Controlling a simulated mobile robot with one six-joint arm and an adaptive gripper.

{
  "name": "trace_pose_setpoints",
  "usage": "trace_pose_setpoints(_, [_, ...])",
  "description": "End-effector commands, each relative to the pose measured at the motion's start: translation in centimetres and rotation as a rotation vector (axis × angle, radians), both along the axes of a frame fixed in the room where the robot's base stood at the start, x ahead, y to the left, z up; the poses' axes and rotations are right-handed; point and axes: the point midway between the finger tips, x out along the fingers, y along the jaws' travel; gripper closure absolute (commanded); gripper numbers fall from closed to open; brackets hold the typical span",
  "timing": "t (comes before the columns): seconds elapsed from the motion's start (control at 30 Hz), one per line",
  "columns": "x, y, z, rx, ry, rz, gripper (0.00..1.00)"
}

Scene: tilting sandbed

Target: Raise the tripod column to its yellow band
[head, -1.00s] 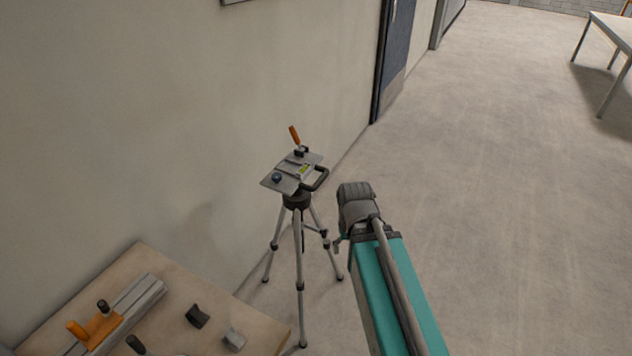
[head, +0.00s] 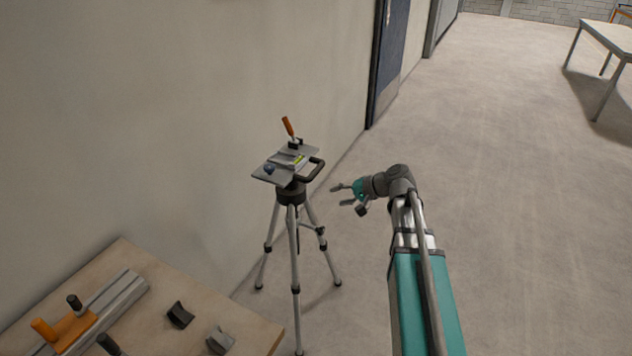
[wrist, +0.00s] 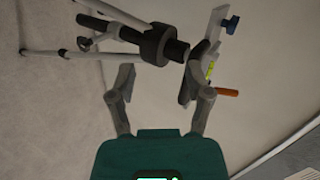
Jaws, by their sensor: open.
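The tripod (head: 295,240) stands on the floor near the wall, its legs spread. The dark collar (head: 291,194) sits just under the plate. No yellow band on the column can be made out. My gripper (head: 341,194) is open and empty, to the right of the tripod and apart from it. In the wrist view the tripod collar (wrist: 157,45) and plate (wrist: 212,32) appear sideways, beyond my open fingers (wrist: 160,88).
A wooden bench (head: 215,300) at the lower left holds a metal rail with an orange clamp (head: 68,328) and small dark and grey blocks. The wall is close behind the tripod. Open floor (head: 500,180) lies to the right, with a table (head: 612,38) far off.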

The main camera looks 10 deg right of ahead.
Motion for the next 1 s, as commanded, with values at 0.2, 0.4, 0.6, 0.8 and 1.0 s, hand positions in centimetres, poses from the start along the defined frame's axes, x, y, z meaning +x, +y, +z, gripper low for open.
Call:
trace_pose_setpoints(0.2, [3.9, -3.9, 1.0, 0.223, -0.08, -0.109, 0.35])
trace_pose_setpoints(0.4, [5.2, -5.7, 2.2, 0.322, -0.117, -0.155, 0.35])
trace_pose_setpoints(0.6, [5.3, -5.9, 2.5, 0.336, -0.122, -0.16, 0.35])
trace_pose_setpoints(0.8, [5.3, -5.8, 2.5, 0.334, -0.122, -0.16, 0.35])
trace_pose_setpoints(1.0, [5.6, -5.4, 2.3, 0.333, -0.121, -0.159, 0.35])
